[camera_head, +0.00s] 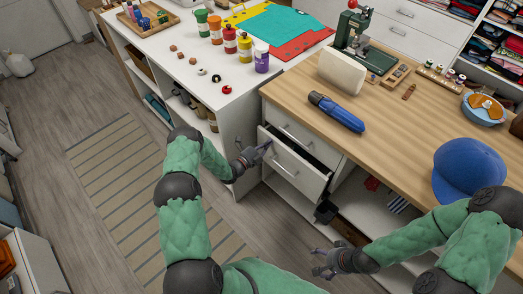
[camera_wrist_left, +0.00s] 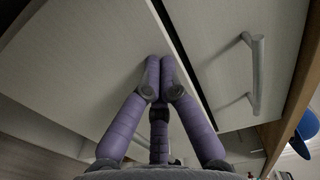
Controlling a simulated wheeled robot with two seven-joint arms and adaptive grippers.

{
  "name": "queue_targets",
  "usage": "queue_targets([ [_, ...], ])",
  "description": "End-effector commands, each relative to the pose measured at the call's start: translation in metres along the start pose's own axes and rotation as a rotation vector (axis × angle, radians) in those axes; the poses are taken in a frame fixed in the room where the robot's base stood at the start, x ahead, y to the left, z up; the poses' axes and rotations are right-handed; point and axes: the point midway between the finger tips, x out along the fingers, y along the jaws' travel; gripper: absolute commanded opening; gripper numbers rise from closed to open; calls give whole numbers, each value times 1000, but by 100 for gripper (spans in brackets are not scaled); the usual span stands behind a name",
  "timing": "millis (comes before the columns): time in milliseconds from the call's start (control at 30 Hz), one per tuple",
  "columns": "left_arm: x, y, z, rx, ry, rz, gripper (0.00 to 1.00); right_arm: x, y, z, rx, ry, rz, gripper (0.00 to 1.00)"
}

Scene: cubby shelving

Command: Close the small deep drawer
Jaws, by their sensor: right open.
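The small deep drawer (camera_head: 295,172) is the lower of two white drawers under the wooden worktop. It stands partly pulled out, with a dark gap along its top and a bar handle on its front. My left gripper (camera_head: 262,148) is at the drawer's upper left front corner. In the left wrist view its purple fingers (camera_wrist_left: 160,62) are together with nothing between them, at a pale panel beside the dark gap; contact is unclear. My right gripper (camera_head: 318,262) is open and empty, low in front of the shelves under the worktop.
The upper drawer (camera_head: 297,137) is shut; its handle (camera_wrist_left: 256,75) shows in the left wrist view. A blue flashlight (camera_head: 337,111) and blue cap (camera_head: 468,170) lie on the worktop (camera_head: 400,130). A white counter with paint bottles stands left. Striped rug and floor are clear.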

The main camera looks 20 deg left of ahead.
Motion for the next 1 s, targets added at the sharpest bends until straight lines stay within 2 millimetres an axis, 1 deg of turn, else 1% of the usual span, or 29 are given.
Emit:
queue_targets([
  [33,8,2,-1,2,3,-1,0,5,2,0,0,-1,0,84],
  [200,31,2,-1,2,2,-1,0,13,5,0,0,-1,0,84],
  [400,48,1,0,2,1,-1,0,19,7,0,0,-1,0,84],
  [633,56,0,0,0,0,0,0,21,8,-1,0,0,0,84],
  [1000,59,-2,0,3,1,-2,0,21,8,-1,0,0,0,84],
])
